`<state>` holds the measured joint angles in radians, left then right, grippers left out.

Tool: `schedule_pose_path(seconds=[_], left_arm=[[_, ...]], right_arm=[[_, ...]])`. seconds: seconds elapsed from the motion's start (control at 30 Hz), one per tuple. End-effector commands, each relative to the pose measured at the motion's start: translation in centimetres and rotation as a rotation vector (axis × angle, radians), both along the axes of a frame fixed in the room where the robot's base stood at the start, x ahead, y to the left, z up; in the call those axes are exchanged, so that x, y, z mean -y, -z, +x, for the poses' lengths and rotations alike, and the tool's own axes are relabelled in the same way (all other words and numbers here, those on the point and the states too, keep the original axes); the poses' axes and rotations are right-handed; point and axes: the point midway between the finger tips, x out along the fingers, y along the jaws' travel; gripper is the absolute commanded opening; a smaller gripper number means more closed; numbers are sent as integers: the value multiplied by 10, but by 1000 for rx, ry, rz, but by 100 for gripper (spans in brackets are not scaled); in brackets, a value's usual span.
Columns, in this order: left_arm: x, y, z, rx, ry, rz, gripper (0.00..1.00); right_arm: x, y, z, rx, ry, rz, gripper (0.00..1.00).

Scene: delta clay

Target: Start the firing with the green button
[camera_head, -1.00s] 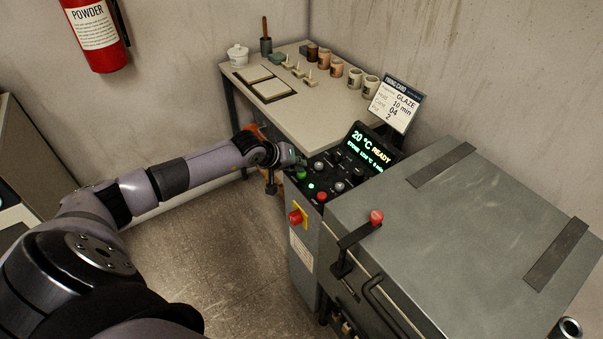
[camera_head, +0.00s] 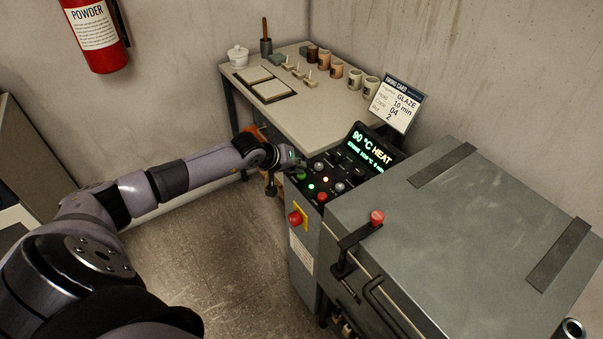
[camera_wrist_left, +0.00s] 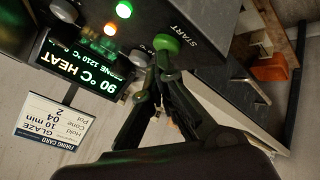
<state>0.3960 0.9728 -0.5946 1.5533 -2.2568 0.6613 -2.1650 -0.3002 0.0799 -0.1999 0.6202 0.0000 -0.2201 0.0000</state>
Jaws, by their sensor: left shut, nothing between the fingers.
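The kiln control panel shows a display (camera_head: 372,148) reading "90 °C HEAT"; the same display is in the left wrist view (camera_wrist_left: 82,68). The green button (camera_wrist_left: 166,43), beside the word START, is in the left wrist view; in the head view the green button (camera_head: 302,176) is partly hidden by my gripper. My left gripper (camera_head: 296,166) is shut and empty. Its fingertips (camera_wrist_left: 163,62) are at the green button, seemingly touching or very close. A green lamp and an orange-red lamp (camera_head: 326,180) are lit on the panel. My right gripper is not in view.
A red emergency knob (camera_head: 296,217) is on the panel's front. The grey kiln lid (camera_head: 440,215) has a red-knobbed latch (camera_head: 376,217). Behind stands a table (camera_head: 318,115) with pots and tiles. A firing card (camera_head: 396,104) stands behind the display.

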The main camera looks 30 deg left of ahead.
Motion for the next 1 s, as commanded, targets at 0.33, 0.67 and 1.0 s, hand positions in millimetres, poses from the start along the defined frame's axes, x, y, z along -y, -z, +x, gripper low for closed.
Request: schedule_pose_path(seconds=[0.33, 0.67, 1.0], left_arm=[[0, -13, 0, -2, 1, 0, 0], [0, -17, 0, -1, 0, 0, 0], [0, -36, 0, 2, 1, 0, 0]], right_arm=[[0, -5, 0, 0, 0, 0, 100], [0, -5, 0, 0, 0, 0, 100], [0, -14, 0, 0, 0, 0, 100]])
